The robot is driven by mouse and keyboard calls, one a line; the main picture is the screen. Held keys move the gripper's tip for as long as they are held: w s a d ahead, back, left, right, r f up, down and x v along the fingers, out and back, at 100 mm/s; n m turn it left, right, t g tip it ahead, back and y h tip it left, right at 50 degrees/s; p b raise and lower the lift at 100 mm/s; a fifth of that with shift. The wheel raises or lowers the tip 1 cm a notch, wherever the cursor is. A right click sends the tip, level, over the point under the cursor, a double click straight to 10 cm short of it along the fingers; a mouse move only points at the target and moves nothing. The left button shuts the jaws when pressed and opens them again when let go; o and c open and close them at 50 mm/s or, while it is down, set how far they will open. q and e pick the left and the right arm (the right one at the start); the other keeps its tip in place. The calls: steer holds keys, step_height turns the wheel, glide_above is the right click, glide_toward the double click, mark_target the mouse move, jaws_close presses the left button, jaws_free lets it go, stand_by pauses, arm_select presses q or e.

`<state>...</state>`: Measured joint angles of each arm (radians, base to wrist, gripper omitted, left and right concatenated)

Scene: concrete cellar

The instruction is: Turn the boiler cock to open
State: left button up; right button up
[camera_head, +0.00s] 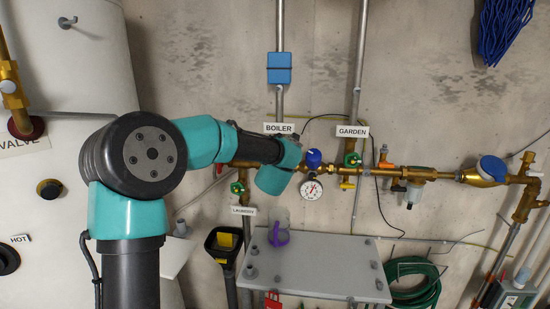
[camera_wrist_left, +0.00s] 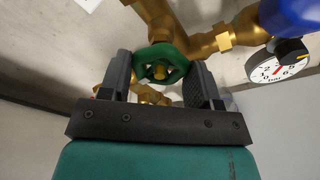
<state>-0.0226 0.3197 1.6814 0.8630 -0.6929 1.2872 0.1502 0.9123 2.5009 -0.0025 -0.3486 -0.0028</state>
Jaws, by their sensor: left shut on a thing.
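The boiler cock is a green handwheel (camera_wrist_left: 161,52) on a brass body in the left wrist view. My left gripper (camera_wrist_left: 159,72) has one finger on each side of the wheel and is shut on it. In the head view my left arm reaches to the pipe below the BOILER label (camera_head: 279,128), and its wrist hides the boiler cock and the fingertips. How far the cock is turned cannot be told. My right gripper is in neither view.
A pressure gauge (camera_head: 311,189) with a blue cap (camera_head: 313,158) is close right of my wrist. Green handwheels sit under the GARDEN label (camera_head: 352,132) and above the LAUNDRY label (camera_head: 243,211). A grey table (camera_head: 330,265) with a purple-handled jug (camera_head: 279,228) stands below.

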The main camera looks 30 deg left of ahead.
arm_select(q)
steer(key=n, duration=0.3)
steer(key=shift+h, duration=0.3)
steer(key=o, duration=1)
steer(key=shift+c, duration=0.2)
steer(key=v, duration=0.6)
steer(key=shift+s+a+f, duration=0.1)
steer(key=shift+a+f, duration=0.1)
steer(key=shift+f, duration=0.15)
steer(key=shift+a, duration=0.1)
